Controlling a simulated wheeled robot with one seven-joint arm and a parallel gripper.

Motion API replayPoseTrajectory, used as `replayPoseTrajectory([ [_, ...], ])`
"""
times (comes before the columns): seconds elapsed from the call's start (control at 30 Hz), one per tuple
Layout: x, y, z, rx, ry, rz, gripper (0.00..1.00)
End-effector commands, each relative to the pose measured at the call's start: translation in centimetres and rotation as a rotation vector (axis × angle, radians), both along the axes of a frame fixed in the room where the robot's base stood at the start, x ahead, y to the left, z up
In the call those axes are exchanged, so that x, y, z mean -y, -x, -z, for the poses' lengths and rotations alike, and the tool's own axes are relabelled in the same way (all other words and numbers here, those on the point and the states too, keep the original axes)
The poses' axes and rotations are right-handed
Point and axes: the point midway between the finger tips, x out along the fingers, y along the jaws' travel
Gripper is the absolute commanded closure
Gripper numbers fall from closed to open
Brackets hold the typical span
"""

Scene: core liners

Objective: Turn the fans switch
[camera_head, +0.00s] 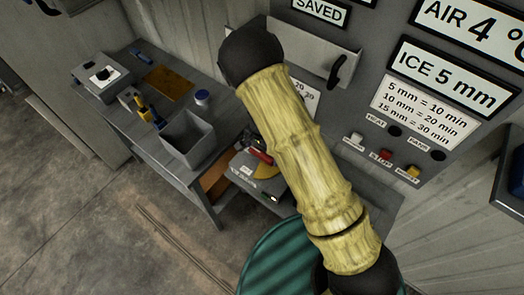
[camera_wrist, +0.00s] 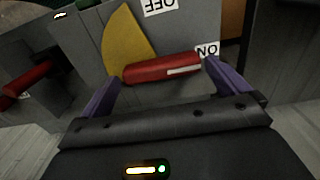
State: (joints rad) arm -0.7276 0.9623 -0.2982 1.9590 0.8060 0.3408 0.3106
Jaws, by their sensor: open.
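A grey switch box (camera_wrist: 195,18) fills the upper middle of the wrist view. It has a red handle (camera_wrist: 160,68), a yellow plate (camera_wrist: 126,42), an upside-down OFF label (camera_wrist: 160,5) and an upside-down ON label (camera_wrist: 208,50). The handle's right end, with a white stripe, is by the ON label. My gripper (camera_wrist: 159,76) is open, its purple fingers near either end of the handle; contact cannot be told. In the head view the box's yellow plate (camera_head: 265,172) shows beside my arm, which hides part of it.
Another red handle (camera_wrist: 27,78) is at the left of the wrist view. A grey bench (camera_head: 110,112) holds an open bin (camera_head: 188,138) and tools. A green drum (camera_head: 275,262) stands at the bottom. A wall panel (camera_head: 345,150) with buttons and signs is at the right.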

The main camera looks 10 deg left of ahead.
Motion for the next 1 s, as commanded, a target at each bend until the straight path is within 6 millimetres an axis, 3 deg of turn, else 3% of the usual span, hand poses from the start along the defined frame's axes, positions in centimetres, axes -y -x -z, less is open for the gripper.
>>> replayPoseTrajectory([
  [0.13,-0.03,0.03,1.06,-0.001,-0.001,-0.001,0.00],
  [0.4,-0.05,0.02,1.22,0.001,-0.001,-0.001,0.00],
  [0.67,-0.05,0.03,1.20,0.000,0.000,-0.001,0.49],
  [1.0,-0.50,0.22,1.17,0.001,-0.001,-0.029,0.50],
])
